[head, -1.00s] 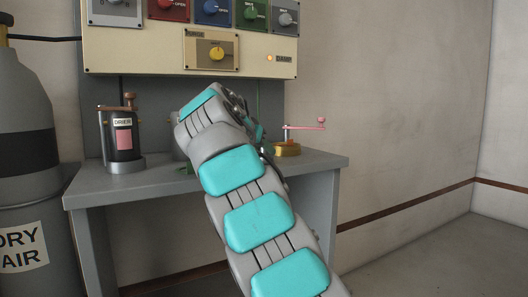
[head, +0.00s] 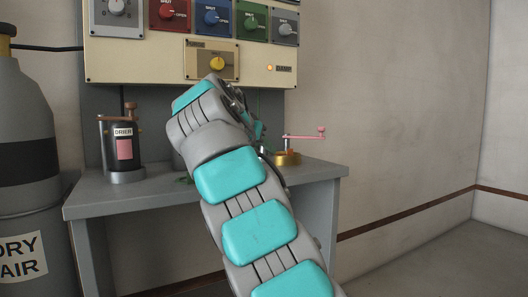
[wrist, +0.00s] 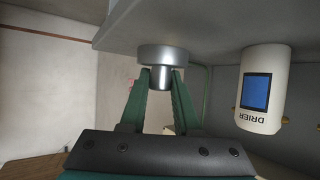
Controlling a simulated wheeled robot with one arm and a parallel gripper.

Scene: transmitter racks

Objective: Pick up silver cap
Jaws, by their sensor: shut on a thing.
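The silver cap (wrist: 163,56) is a wide metal disc with a narrower round stem. In the wrist view, which looks upside down, the tips of my gripper's green fingers (wrist: 161,77) are shut on the stem, one on each side. The disc overlaps the grey table (wrist: 215,28) in that view; I cannot tell whether it touches the tabletop. In the head view my arm hides the cap and most of the gripper.
A white canister (wrist: 262,92) labelled DRIER stands close beside the cap. A dark DRIER canister (head: 124,148) stands on the table's left, and a brass base with a pink crank (head: 287,158) on its right. A control panel (head: 150,67) hangs above; a large gas cylinder (head: 25,115) is at left.

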